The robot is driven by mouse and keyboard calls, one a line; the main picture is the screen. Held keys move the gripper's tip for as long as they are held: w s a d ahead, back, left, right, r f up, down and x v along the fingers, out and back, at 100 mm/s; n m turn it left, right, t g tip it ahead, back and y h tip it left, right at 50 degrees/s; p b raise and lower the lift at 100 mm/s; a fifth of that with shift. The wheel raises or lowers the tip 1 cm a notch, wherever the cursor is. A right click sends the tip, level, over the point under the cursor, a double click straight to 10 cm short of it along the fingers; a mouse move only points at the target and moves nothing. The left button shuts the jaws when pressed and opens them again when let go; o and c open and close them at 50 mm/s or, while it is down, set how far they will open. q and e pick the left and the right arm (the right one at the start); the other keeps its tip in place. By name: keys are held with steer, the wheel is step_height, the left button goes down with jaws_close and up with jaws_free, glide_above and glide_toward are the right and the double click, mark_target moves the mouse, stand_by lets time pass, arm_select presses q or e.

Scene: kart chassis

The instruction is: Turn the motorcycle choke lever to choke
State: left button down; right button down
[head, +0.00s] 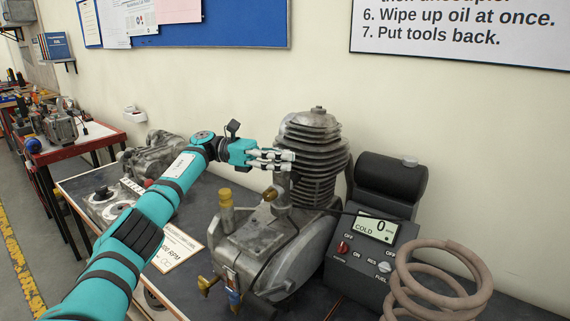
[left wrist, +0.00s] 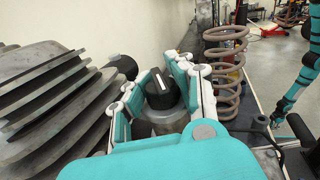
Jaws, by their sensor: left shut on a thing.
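The single-cylinder engine (head: 285,245) stands on the dark bench, its finned cylinder (head: 315,150) upright. My left gripper (head: 288,160) is at the left side of the fins in the head view. In the left wrist view it is shut on a black knob (left wrist: 161,90) with a white line on top. The knob sits on a grey round body between the fingers, beside the fins. It appears to be the choke lever; no choke marking is readable. The head view hides it behind the fingers. My right arm (left wrist: 307,70) shows only in the left wrist view, its gripper unclear.
A grey control box (head: 372,255) right of the engine reads "COLD" and 0. Another engine (head: 150,158) and a paper card (head: 178,245) are on the left of the bench. The wall is close behind.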

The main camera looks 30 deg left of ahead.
arm_select(q)
steer(key=shift+a, duration=0.2)
steer(key=c, duration=1.5)
jaws_free()
steer(key=o, duration=0.5)
steer(key=shift+s+a, duration=0.15)
steer(key=shift+a, duration=0.1)
steer(key=shift+d, duration=0.1)
steer(key=shift+d, duration=0.1)
steer(key=shift+r, duration=0.15)
step_height(320, 180, up, 10)
steer(key=shift+f, duration=0.1)
